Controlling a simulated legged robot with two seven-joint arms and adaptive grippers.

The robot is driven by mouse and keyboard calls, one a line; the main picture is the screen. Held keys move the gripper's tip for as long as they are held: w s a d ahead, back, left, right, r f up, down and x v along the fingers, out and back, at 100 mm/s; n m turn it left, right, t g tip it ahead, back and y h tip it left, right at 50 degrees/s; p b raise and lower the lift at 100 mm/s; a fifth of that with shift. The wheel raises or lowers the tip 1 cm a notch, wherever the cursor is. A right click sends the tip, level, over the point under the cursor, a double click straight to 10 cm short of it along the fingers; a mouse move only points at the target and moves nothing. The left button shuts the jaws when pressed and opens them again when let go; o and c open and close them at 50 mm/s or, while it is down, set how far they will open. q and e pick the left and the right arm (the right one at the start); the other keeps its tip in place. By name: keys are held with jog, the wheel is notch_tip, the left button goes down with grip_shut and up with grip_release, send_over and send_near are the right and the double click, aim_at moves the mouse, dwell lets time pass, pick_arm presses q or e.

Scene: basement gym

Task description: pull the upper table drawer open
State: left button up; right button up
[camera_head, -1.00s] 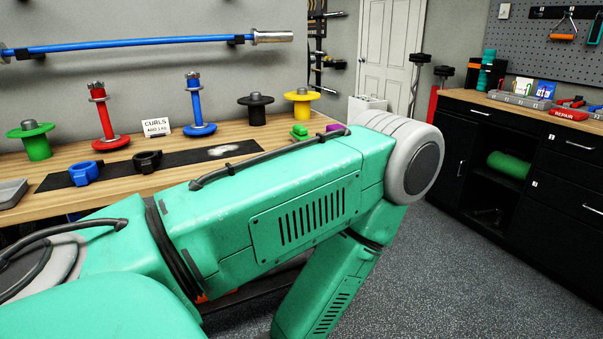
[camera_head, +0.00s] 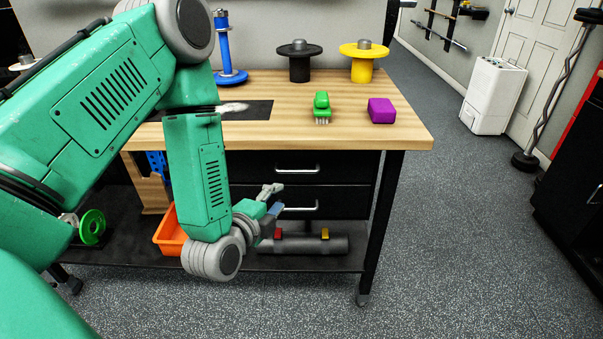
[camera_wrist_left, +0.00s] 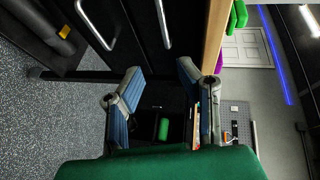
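The upper drawer (camera_head: 335,168) is a black front under the wooden tabletop, closed, with a silver bar handle (camera_head: 297,170). That handle also shows in the left wrist view (camera_wrist_left: 163,24), turned sideways. The lower drawer (camera_head: 345,201) has a similar handle (camera_head: 300,208). My left gripper (camera_head: 275,199) is in front of the drawers, low and left of the upper handle, near the lower handle's level. Its fingers are apart and empty in the left wrist view (camera_wrist_left: 158,92); the upper handle lies beyond them, not between them. My right gripper is out of view.
The wooden table (camera_head: 400,128) carries a green brush (camera_head: 321,105), a purple block (camera_head: 381,110) and spools. An orange bin (camera_head: 170,235) and a grey roller (camera_head: 303,245) sit on the lower shelf. Open floor lies to the right, before a white appliance (camera_head: 493,95).

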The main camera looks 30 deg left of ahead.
aim_at(299, 172)
pick_arm(q)
jog(key=x, duration=0.4)
jog(key=b+x, duration=0.1)
jog(key=x, duration=0.4)
jog(key=b+x, duration=0.1)
jog(key=x, duration=0.4)
jog(key=shift+a+r, duration=0.3)
jog(key=shift+r, duration=0.15)
jog(key=shift+w+a+f, duration=0.1)
jog(key=shift+a+f, duration=0.1)
jog(key=shift+a, duration=0.55)
jog(key=shift+c, duration=1.3)
grip_shut()
jog(key=shift+d, duration=0.3)
jog(key=shift+o, duration=0.4)
grip_release()
jog(key=shift+d+r, duration=0.1)
jog(key=shift+d, duration=0.05)
jog(key=shift+o, duration=0.9)
jog(key=shift+d, duration=0.1)
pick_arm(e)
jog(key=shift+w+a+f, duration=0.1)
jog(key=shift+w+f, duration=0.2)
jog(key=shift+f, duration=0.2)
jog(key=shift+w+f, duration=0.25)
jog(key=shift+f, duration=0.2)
